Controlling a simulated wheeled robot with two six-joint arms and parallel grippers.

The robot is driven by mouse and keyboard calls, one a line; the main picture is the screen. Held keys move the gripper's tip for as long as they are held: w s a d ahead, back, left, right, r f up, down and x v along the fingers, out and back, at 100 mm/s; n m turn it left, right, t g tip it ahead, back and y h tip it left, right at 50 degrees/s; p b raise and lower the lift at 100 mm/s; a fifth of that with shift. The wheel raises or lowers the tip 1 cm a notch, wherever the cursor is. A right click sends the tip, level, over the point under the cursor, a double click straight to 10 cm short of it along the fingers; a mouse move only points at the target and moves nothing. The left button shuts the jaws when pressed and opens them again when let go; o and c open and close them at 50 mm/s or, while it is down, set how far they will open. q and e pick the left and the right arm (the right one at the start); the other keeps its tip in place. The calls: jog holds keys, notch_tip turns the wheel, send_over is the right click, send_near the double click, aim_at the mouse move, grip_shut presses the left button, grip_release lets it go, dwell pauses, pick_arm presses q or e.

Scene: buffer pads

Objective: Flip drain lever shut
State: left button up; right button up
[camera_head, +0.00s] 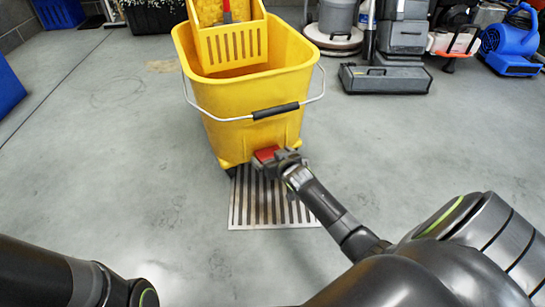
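A yellow mop bucket (245,112) stands on the floor at the centre, with a wringer (232,42) at its back and a wire handle with a black grip (276,110) across its front. A red drain lever (265,154) shows low on the bucket's front, near its bottom edge. My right gripper (277,157) is at the lever, touching or very close to it. Its fingers partly hide the lever, and I cannot tell whether they are open or shut. My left arm shows at the lower left; its gripper is out of view.
A slotted floor drain grate (265,200) lies under and in front of the bucket. Floor machines (385,78) and a blue blower (510,45) stand at the back right. A blue object (8,88) is at the left edge. The floor around the bucket is clear.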

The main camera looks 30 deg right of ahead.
jog(key=c, duration=0.8)
jog(key=shift+f+t+b, duration=0.3)
jog(key=shift+f+b, duration=0.1)
jog(key=shift+b, duration=0.2)
jog(key=shift+t+b, duration=0.4)
jog(key=shift+b, duration=0.1)
jog(key=o, duration=0.9)
jog(key=shift+c, duration=0.2)
jog(key=shift+s+r, duration=0.1)
